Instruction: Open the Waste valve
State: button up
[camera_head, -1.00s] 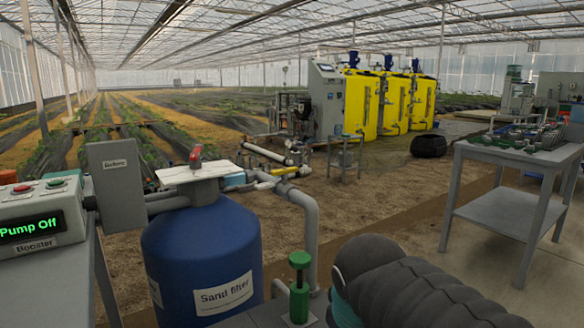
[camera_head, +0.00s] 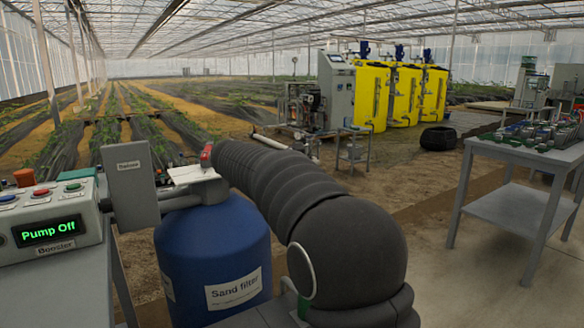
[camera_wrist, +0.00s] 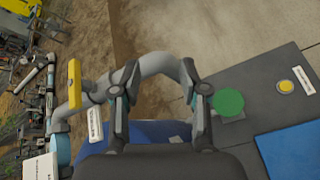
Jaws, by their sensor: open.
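In the wrist view a yellow lever handle (camera_wrist: 75,84) sits on a grey pipe left of my gripper. A white label (camera_wrist: 95,124) stands beside the pipe, too small to read, so I cannot tell whether this is the Waste valve. My gripper (camera_wrist: 160,70) is open, its two fingers apart, with a curved grey pipe (camera_wrist: 160,62) showing beyond and between them. Nothing is held. In the head view my arm hides the gripper and the yellow handle. A red handle (camera_head: 206,154) shows on top of the blue sand filter (camera_head: 215,250).
A green round knob (camera_wrist: 228,102) lies just right of the right finger. A control box (camera_head: 50,215) reads "Pump Off" at the left. A grey table (camera_head: 520,150) with parts stands at the right. Yellow tanks (camera_head: 390,95) stand at the back.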

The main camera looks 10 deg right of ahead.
jog(key=w+a+n+t+h+p, duration=0.2)
jog(key=w+a+n+h, duration=0.4)
jog(key=w+a, duration=0.6)
jog(key=x, duration=0.9)
jog(key=f+x, duration=0.1)
jog(key=x, duration=0.3)
jog(key=shift+w+d, duration=0.15)
jog(key=shift+d, duration=0.1)
grip_shut()
jog(key=shift+a, duration=0.15)
jog(key=shift+b, duration=0.45)
